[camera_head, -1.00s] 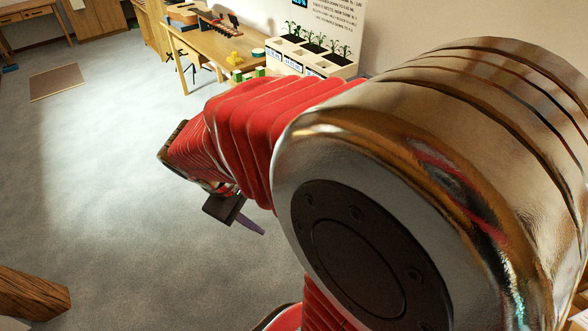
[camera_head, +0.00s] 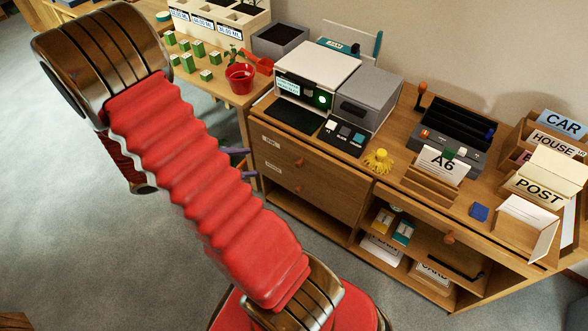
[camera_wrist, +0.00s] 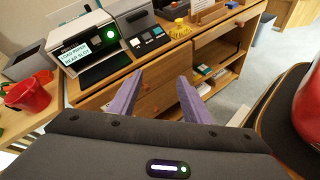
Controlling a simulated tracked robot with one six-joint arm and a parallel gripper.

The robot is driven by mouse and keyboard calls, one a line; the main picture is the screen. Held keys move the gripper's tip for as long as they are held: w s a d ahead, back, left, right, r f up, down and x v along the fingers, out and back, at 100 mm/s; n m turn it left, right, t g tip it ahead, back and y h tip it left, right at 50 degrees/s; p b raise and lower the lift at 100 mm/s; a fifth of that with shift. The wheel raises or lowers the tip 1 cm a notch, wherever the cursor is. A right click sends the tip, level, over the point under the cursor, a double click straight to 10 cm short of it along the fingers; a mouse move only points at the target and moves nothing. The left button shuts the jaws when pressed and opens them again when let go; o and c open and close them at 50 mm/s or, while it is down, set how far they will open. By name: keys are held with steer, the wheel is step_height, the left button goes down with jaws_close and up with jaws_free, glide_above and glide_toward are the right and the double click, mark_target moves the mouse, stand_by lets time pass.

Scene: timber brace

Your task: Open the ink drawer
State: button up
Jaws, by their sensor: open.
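A wooden cabinet has stacked drawers on its left side, an upper drawer (camera_head: 325,170) and a lower drawer (camera_head: 320,200), each with a small round knob and a small pale label. The labels are too small to read, so I cannot tell which is the ink drawer. My gripper (camera_head: 245,163) is open and empty in front of the cabinet's left end, mostly hidden behind my red arm. In the wrist view, the purple fingers of my gripper (camera_wrist: 160,80) are apart and point toward the drawer fronts, with a knob between them. No contact is visible.
On the cabinet top stand a white machine (camera_head: 318,72), a grey box (camera_head: 366,98), a yellow figure (camera_head: 378,160) and the A6 card (camera_head: 446,162). A red pot (camera_head: 240,78) stands on the table at left. Open shelves lie right of the drawers. The grey floor in front is clear.

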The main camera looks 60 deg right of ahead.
steer(key=d+f+n+h, duration=0.5)
steer(key=d+f+n, duration=0.1)
steer(key=f, duration=0.6)
steer(key=n+t+h, duration=0.2)
steer(key=n+t, duration=0.3)
steer(key=n, duration=0.2)
glide_toward(296, 166)
steer(key=a, duration=0.5)
steer(key=shift+w+r, duration=0.2)
steer(key=shift+w, duration=0.1)
steer(key=shift+d, duration=0.2)
steer(key=shift+s+d, duration=0.35)
steer(key=shift+d, duration=1.9)
steer(key=shift+s+d, duration=0.4)
steer(key=shift+d, duration=1.8)
steer(key=shift+s+d, duration=0.35)
steer(key=shift+d, duration=1.9)
steer(key=shift+c, duration=0.4)
jaws_close()
